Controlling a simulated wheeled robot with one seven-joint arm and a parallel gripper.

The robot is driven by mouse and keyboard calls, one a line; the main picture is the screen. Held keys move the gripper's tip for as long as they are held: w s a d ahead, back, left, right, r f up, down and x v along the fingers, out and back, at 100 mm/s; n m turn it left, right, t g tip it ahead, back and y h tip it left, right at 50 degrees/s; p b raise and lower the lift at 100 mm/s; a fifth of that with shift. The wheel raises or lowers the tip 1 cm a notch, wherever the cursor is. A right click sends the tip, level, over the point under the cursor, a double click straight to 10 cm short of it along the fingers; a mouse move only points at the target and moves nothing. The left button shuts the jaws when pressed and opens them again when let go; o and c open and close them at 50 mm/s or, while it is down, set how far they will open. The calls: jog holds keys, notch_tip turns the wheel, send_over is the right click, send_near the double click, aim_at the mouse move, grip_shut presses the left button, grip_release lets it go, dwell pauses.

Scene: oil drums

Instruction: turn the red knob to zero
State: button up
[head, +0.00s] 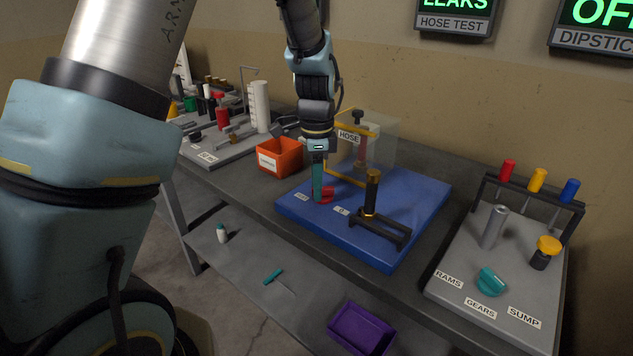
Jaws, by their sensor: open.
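The red knob (327,195) sits on the blue board (412,190), near its front left edge. Small white labels lie on the board beside it, one to its left (301,197) and one to its right (341,210); their text is too small to read. My gripper (318,190) points straight down at the knob, its teal fingers reaching to the knob's height and hiding its left part. The jaws are open. I cannot tell whether the fingers touch the knob or straddle it. The knob's pointing direction is not clear.
On the blue board, a black post with a brass collar (371,195) stands right of the knob, and a clear box labelled HOSE (377,140) behind it. An orange bin (280,157) is at left. A grey board (455,270) with coloured handles is at right.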

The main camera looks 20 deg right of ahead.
jog(key=shift+c, duration=0.2)
grip_shut()
dwell(0.4)
